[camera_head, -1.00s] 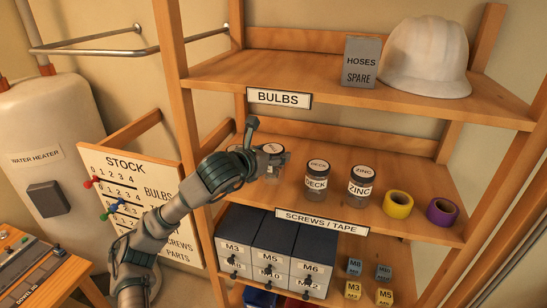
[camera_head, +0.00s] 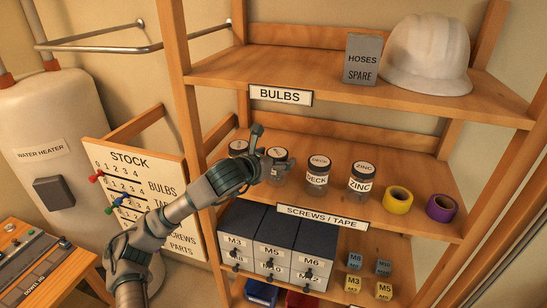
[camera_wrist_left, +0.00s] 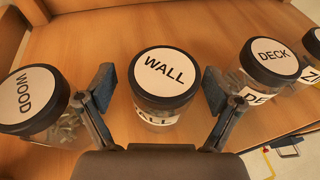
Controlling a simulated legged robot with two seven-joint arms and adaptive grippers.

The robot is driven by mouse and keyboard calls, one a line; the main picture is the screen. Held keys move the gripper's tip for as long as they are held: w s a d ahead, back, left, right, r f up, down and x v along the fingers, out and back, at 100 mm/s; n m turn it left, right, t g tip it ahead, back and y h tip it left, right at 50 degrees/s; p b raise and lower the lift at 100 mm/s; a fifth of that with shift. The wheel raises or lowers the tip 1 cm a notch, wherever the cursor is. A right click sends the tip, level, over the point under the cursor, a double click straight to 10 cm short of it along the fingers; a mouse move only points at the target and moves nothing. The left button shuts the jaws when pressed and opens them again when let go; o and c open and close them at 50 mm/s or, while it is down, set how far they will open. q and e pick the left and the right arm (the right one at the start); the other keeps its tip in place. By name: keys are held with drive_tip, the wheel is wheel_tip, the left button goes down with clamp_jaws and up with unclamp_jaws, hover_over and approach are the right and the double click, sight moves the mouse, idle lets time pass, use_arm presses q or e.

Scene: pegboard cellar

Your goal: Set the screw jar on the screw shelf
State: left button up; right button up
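The screw jar labelled WALL (camera_head: 277,153), clear with a black-rimmed white lid, stands upright on the screw shelf (camera_head: 420,225). In the left wrist view the WALL jar (camera_wrist_left: 165,78) is between the spread fingers, with gaps on both sides. My left gripper (camera_head: 272,166) is open around it, over the shelf; its fingers also show in the wrist view (camera_wrist_left: 158,92). The WOOD jar (camera_wrist_left: 30,98) is to its left, close to the left finger. The DECK jar (camera_head: 318,176) and ZINC jar (camera_head: 362,182) stand to its right. My right gripper is out of view.
A yellow tape roll (camera_head: 398,200) and a purple one (camera_head: 441,208) lie right of the jars. The upper shelf (camera_head: 300,70) holds a grey box (camera_head: 361,60) and a white helmet (camera_head: 428,55). A wooden post (camera_head: 180,100) borders the left; grey drawers (camera_head: 273,245) are below.

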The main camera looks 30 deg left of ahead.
use_arm(q)
drive_tip(key=shift+d+r, duration=0.1)
drive_tip(key=shift+d, duration=0.35)
drive_tip(key=shift+s+d+r, duration=0.1)
drive_tip(key=shift+s+d, duration=0.05)
drive_tip(key=shift+s, duration=0.2)
drive_tip(key=b+v, duration=0.2)
drive_tip(key=v, duration=0.9)
drive_tip(key=shift+b, duration=0.35)
drive_tip(key=shift+s, duration=0.1)
